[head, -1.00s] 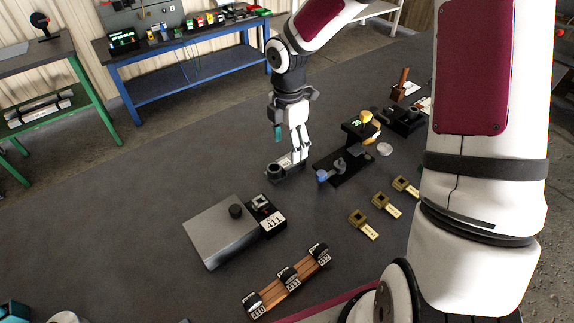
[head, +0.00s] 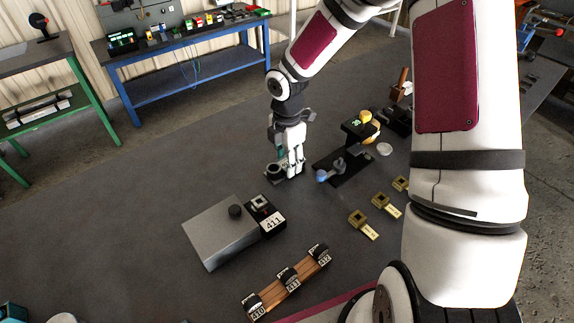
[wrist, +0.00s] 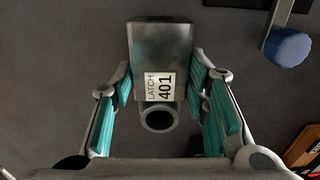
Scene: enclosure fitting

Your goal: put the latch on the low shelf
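The latch (wrist: 160,50) is a dark grey block with a ring at its near end and a white label reading LATCH 401. In the head view the latch (head: 273,170) lies on the dark surface, partly hidden by my gripper (head: 292,170). In the wrist view my gripper (wrist: 162,100) has its teal finger pads on either side of the latch, close to its sides. The fingers look spread; contact is not clear. A blue bench's lower shelf (head: 185,85) and a green table's lower shelf (head: 25,125) are at the back; which is the low shelf is unclear.
A black fixture with a blue knob (head: 322,175) stands just right of my gripper. A grey box (head: 220,232) with a unit labelled 411 (head: 273,222) is nearer. Brass tagged parts (head: 358,218) lie to the right, and a wooden rack (head: 287,283) is in front. Floor left of my gripper is clear.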

